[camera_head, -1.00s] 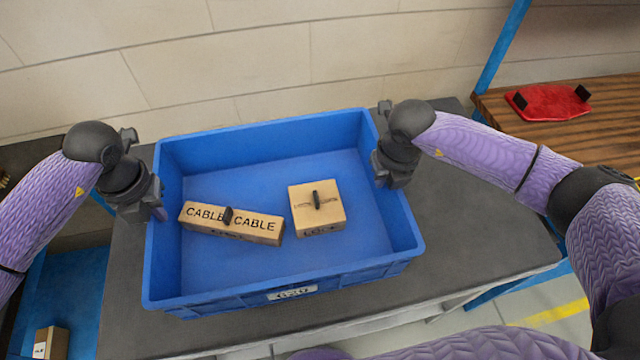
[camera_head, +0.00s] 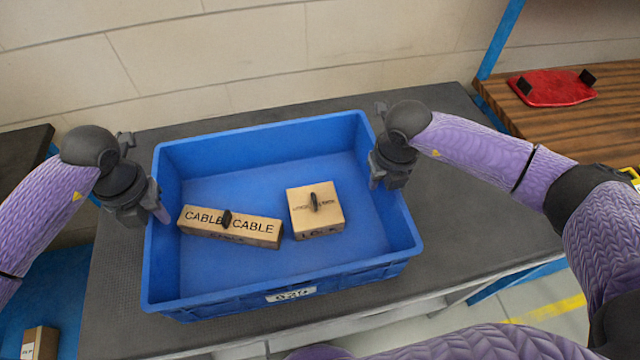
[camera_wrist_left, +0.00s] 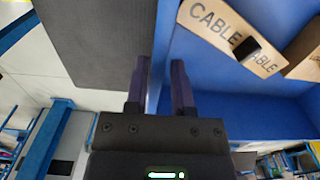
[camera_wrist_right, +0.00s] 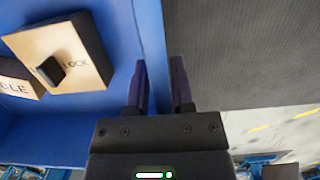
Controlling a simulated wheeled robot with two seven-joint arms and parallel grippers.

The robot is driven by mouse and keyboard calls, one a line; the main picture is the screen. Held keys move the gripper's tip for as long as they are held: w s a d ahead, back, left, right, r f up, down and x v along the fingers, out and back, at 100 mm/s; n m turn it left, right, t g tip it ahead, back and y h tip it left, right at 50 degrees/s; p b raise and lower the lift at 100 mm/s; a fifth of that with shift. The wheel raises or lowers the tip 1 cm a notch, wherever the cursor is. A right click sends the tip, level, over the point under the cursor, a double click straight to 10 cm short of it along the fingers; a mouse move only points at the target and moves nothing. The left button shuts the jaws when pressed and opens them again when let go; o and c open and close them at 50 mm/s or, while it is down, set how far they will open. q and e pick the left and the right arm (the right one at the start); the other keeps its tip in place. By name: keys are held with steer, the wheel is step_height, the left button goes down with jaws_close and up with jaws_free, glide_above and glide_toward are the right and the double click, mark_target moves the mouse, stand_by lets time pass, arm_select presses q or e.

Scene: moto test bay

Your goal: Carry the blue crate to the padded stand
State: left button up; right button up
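The blue crate (camera_head: 285,276) is in the middle of the head view, over a table with a dark grey textured top (camera_head: 455,215). I cannot tell whether its base touches this top, or whether this is the padded stand. Inside lie a long CABLE box (camera_head: 205,228) and a squarer box (camera_head: 330,217), each with a dark knob.
A wooden bench (camera_head: 610,115) with a red tray (camera_head: 552,88) stands at the right, by a blue post (camera_head: 502,38). A pale block wall (camera_head: 250,45) is close behind the table. A small box (camera_head: 40,343) lies low at the left. The table top is bare right of the crate.

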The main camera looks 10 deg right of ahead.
arm_select(q)
steer(key=shift+o, duration=0.4)
arm_select(e)
steer(key=shift+o, duration=0.4)
steer(key=shift+r, duration=0.15)
steer(key=r, duration=0.4)
steer(key=s+r, duration=0.1)
steer(key=r, duration=0.6)
steer(key=shift+s+r, duration=0.35)
arm_select(q)
step_height(320, 180, up, 12)
steer(key=shift+s, duration=0.15)
